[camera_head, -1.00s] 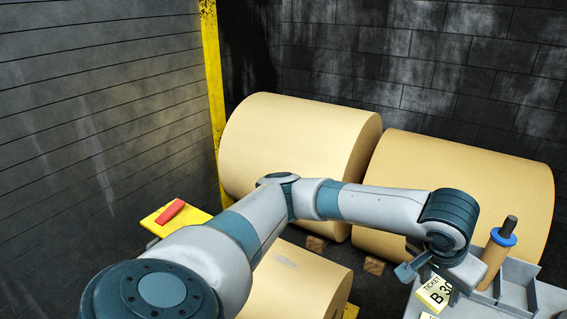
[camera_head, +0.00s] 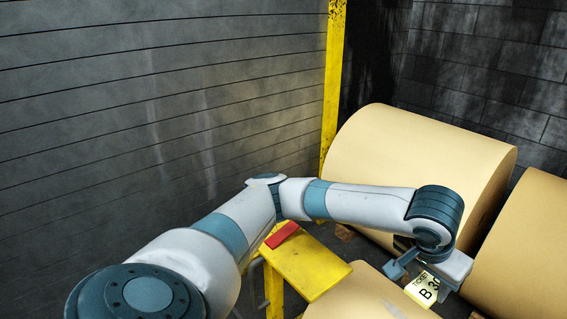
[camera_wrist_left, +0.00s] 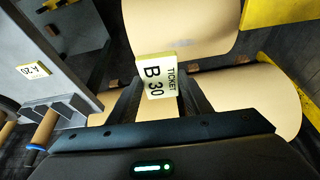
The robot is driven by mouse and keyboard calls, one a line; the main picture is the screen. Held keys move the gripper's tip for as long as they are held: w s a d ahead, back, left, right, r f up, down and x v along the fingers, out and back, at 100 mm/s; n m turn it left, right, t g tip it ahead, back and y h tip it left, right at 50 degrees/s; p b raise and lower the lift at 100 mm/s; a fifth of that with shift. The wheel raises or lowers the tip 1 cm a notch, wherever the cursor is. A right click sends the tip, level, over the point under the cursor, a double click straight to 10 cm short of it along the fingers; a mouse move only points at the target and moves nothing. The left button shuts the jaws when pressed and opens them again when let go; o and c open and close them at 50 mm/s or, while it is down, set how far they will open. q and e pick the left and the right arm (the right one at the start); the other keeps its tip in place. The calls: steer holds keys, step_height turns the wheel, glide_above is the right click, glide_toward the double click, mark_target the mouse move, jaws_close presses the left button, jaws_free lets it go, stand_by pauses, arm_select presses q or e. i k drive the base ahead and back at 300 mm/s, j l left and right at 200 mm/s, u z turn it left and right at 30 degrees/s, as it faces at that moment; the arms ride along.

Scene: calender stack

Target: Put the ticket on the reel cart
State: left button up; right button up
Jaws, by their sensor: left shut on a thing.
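The ticket (camera_head: 424,289) is a small pale card with a yellow-green band, marked "TICKET B 30". My left gripper (camera_head: 418,274) is shut on it and holds it in the air. The wrist view shows the ticket (camera_wrist_left: 157,76) between the fingertips of the left gripper (camera_wrist_left: 156,88), print facing the camera. A yellow stand (camera_head: 323,277) with a flat top and a red block (camera_head: 282,235) is left of the gripper, beside a tan reel (camera_head: 375,300) at the bottom edge. This looks like the reel cart, only partly visible. My right gripper is not in view.
Large tan paper reels (camera_head: 425,170) lie behind and right of the gripper. A yellow post (camera_head: 333,90) stands by the grey wall. The wrist view shows a grey panel with another ticket, "A 20" (camera_wrist_left: 33,70), and a tan handle with a blue ring (camera_wrist_left: 45,128).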

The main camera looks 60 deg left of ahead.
mark_target(313, 265)
steer(key=j, duration=0.5)
steer(key=i+j+u, duration=0.1)
steer(key=j, duration=0.4)
steer(key=i+j, duration=0.15)
steer(key=j, duration=0.35)
steer(key=u, duration=0.05)
